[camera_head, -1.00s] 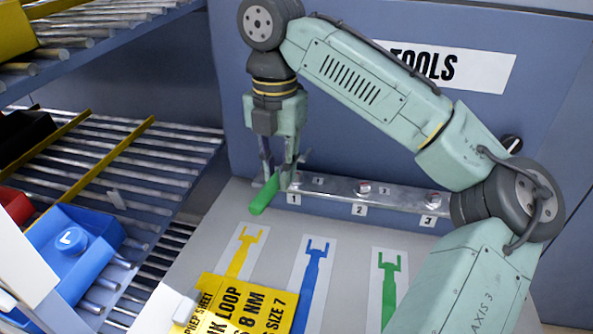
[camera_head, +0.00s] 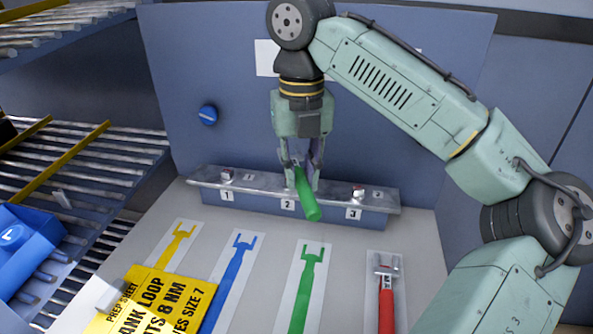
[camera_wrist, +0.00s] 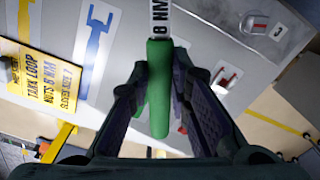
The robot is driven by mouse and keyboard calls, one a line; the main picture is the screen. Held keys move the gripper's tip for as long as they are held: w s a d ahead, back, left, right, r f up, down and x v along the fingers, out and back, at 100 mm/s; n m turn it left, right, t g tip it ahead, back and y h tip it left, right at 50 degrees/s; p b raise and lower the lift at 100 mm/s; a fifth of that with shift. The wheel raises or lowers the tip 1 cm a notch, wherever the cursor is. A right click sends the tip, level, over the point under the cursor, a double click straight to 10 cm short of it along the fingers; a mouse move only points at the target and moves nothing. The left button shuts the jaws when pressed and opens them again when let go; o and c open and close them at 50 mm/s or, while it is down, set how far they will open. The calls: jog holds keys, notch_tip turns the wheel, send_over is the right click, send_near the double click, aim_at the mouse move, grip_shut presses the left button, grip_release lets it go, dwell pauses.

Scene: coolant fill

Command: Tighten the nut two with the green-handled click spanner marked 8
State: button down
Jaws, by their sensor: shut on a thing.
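My gripper (camera_head: 302,180) is shut on the green-handled spanner (camera_head: 308,197), in front of the metal rail (camera_head: 260,183) at the 2 label (camera_head: 288,204). The handle points toward the camera and slants down to the right. In the wrist view the green handle (camera_wrist: 159,90) lies between my fingers (camera_wrist: 160,105), and its shaft is marked 8 NM. The spanner's head is out of that view. Nut two is hidden behind my gripper and the spanner, so I cannot tell whether the jaw is on it.
Nut one (camera_head: 227,174) and nut three (camera_head: 358,190) stand on the rail either side. Yellow, blue and green tool outlines (camera_head: 304,285) are empty. A red-handled spanner (camera_head: 386,300) lies at right. A yellow prep sheet (camera_head: 160,300) and blue bin (camera_head: 30,255) are at left.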

jog(key=shift+a+f, duration=0.1)
dwell(0.3)
jog(key=shift+f, duration=1.9)
jog(key=shift+f, duration=0.55)
jog(key=shift+f+b, duration=0.3)
jog(key=shift+f, duration=0.55)
jog(key=shift+f, duration=0.1)
dwell(0.4)
jog(key=shift+s+a+m+p, duration=0.1)
jog(key=shift+a+m+p, duration=0.2)
jog(key=shift+a+m, duration=0.45)
jog(key=shift+m, duration=0.25)
